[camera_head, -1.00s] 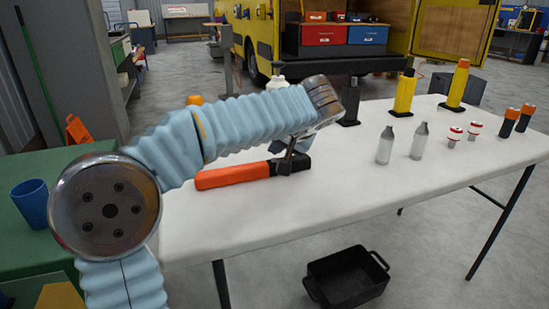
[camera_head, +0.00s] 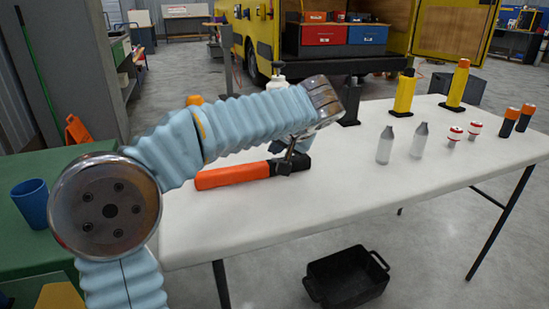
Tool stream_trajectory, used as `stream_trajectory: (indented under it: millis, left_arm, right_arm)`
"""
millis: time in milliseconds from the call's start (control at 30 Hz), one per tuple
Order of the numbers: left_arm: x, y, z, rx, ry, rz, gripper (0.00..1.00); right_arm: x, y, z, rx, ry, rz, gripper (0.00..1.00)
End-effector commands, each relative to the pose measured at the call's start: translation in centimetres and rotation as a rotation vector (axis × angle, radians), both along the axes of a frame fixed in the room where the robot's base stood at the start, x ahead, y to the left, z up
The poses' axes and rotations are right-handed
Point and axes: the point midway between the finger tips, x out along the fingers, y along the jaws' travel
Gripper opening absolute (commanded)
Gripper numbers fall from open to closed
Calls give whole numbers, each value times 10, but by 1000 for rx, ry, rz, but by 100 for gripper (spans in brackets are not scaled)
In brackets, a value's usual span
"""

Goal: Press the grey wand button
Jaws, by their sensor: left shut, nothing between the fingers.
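An orange wand-like tool (camera_head: 232,176) with a black head lies on the white table, its head pointing right. My left gripper (camera_head: 288,158) is shut and empty, its dark tip pointing down at the black head. It overlaps the head in the picture; I cannot tell whether it touches. My blue-sleeved left forearm and wrist hide part of the area behind. I cannot make out a grey button; it may be hidden by the gripper or too small. My right gripper is not in view.
The white table (camera_head: 270,220) also carries two grey bottles (camera_head: 385,145), yellow cylinders (camera_head: 404,95) on dark bases, small red-and-white items (camera_head: 455,135) and orange-and-black cylinders (camera_head: 508,122). A blue cup (camera_head: 31,204) stands on a green surface. A black bin (camera_head: 345,278) sits on the floor.

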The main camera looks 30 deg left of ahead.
Motion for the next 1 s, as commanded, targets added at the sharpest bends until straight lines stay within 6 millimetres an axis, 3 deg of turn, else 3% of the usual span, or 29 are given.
stream_trajectory:
  millis: [233, 1000]
  left_arm:
    - [0, 0, -9, 0, 0, 0, 0]
    - [0, 0, 0, 0, 0, 0, 0]
  right_arm:
    - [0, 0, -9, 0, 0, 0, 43]
    - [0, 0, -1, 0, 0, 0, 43]
